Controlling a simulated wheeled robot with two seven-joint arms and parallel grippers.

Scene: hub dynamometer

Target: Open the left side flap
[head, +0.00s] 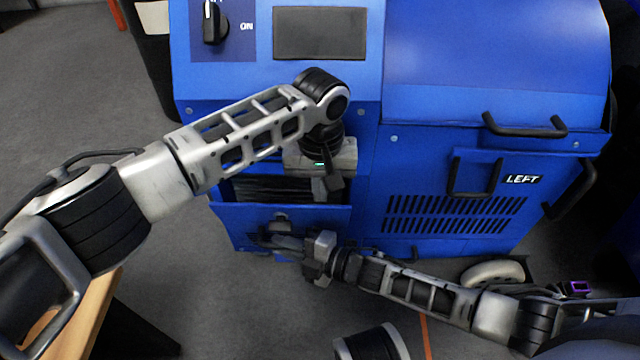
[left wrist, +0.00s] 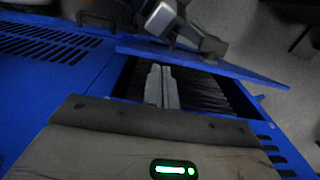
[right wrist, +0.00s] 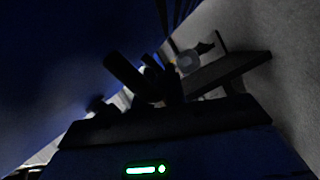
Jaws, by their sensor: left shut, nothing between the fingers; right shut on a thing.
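The blue machine has a lower front flap (head: 335,222) tilted outward at its top edge, with a dark opening behind it. The flap also shows in the left wrist view (left wrist: 205,60). My right gripper (head: 280,240) is on the flap's outer face, shut on its handle, which is mostly hidden by the fingers. The right wrist view is dark. My left gripper (head: 333,185) is shut and empty, pointing down at the opening; its fingers (left wrist: 162,85) show together over dark ribbed contents.
A black handle (head: 525,127) sits on the hood's lower edge, and another (head: 570,190) at the machine's right side. A vent grille (head: 455,213) lies below the LEFT panel. A caster wheel (head: 493,272) stands under the machine. A wooden surface (head: 85,315) is at lower left.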

